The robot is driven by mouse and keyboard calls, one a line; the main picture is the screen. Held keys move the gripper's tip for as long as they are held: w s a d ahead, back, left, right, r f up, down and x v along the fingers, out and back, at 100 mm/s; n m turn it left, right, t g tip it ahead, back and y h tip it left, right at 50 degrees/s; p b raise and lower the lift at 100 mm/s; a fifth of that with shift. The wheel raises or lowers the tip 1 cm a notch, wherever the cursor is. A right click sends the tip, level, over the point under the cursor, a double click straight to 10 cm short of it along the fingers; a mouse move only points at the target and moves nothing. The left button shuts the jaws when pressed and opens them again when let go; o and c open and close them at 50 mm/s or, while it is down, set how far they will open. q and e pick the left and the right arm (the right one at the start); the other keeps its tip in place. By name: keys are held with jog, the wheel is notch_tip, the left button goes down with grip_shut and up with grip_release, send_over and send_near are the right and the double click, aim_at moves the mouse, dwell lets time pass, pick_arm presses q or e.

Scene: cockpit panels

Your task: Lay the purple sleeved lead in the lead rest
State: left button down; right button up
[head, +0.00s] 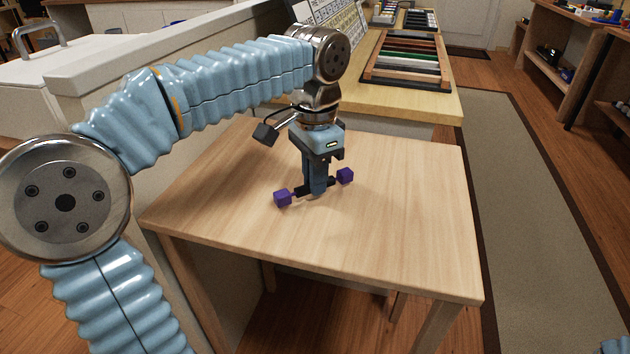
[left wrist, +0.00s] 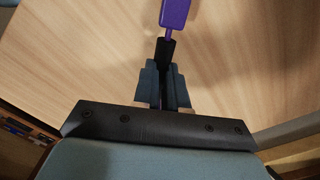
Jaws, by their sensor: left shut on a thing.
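The purple sleeved lead (head: 283,198) has a purple block at each end and a dark middle part. It also shows in the left wrist view (left wrist: 174,14), with its dark part running in between the fingers. My left gripper (head: 314,190) points down and is shut on the dark middle of the lead, over the wooden table. I cannot tell whether the lead touches the table. I cannot surely pick out the lead rest. A wooden frame with several coloured bars (head: 368,77) lies on the counter behind. My right gripper is not in view.
The light wooden table (head: 400,215) is otherwise bare around the lead. The counter (head: 440,105) beyond it also carries a sloping panel (head: 345,28) with labels. A low wall (head: 205,55) runs behind my left arm. Shelves (head: 570,65) stand at the far right.

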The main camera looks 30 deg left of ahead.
pick_arm(q)
jog(key=s+d+r, duration=0.3)
jog(key=s+r, duration=0.9)
jog(key=s, duration=0.1)
jog(key=shift+s+d+p, duration=0.15)
jog(key=shift+s+p, duration=0.25)
jog(key=shift+p, duration=0.05)
